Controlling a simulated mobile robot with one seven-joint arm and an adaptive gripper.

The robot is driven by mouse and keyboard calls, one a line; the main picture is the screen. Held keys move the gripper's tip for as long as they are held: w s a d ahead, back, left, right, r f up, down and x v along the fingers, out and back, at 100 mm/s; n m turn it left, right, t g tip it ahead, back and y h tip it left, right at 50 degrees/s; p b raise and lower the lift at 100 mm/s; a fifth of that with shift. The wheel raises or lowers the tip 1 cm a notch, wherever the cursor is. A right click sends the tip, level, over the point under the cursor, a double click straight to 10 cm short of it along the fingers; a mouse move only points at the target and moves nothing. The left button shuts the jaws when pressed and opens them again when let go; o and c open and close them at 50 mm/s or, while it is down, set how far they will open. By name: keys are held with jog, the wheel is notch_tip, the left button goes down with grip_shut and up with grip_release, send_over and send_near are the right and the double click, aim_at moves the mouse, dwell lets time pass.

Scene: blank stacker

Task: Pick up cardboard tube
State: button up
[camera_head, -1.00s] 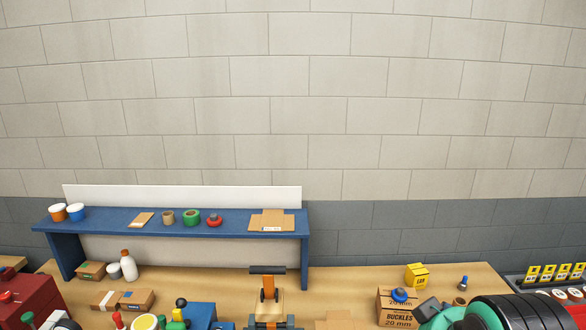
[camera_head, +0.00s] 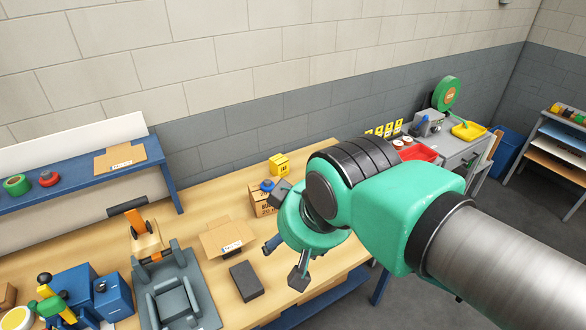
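No cardboard tube can be made out now; my green and black arm covers part of the table's right side. My gripper (camera_head: 287,236) hangs over the right part of the workbench, seen from behind. Its two dark finger ends stand wide apart, one near the buckles box and one lower near the table's front edge. It looks open, and I see nothing held in it. A dark blue-grey piece (camera_head: 272,243) shows between the fingers; I cannot tell what it is.
The wooden workbench (camera_head: 228,205) carries a buckles box (camera_head: 262,203), a yellow box (camera_head: 279,165), a flat carton (camera_head: 228,238), a dark block (camera_head: 247,281) and a grey fixture (camera_head: 175,299). A blue shelf (camera_head: 75,177) holds green and red rolls. A grey side bench (camera_head: 455,150) stands beyond my arm.

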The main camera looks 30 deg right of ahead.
jog(key=w+d+f+g, duration=0.1)
jog(key=w+d, duration=0.4)
jog(key=w, duration=0.4)
jog(key=w+d+g, duration=0.1)
jog(key=w+d, duration=0.4)
jog(key=w, duration=0.4)
jog(key=w+d+f+g, duration=0.1)
jog(key=w+d, duration=0.5)
jog(key=w, duration=0.4)
jog(key=w+d+f+g, duration=0.1)
jog(key=w+d+f, duration=0.3)
jog(key=d+f, duration=0.3)
jog(key=w+d+f, duration=0.5)
jog(key=d+f, duration=0.2)
jog(key=f, duration=0.1)
jog(key=w+d+f+g, duration=0.1)
jog(key=w+d+f, duration=0.3)
jog(key=d+f, duration=0.3)
jog(key=shift+w+d+f+g+b, duration=0.25)
jog(key=shift+w+d+g+b, duration=0.05)
jog(key=shift+w, duration=0.1)
jog(key=shift+d+f, duration=0.15)
jog(key=shift+f, duration=0.1)
jog(key=shift+f, duration=0.1)
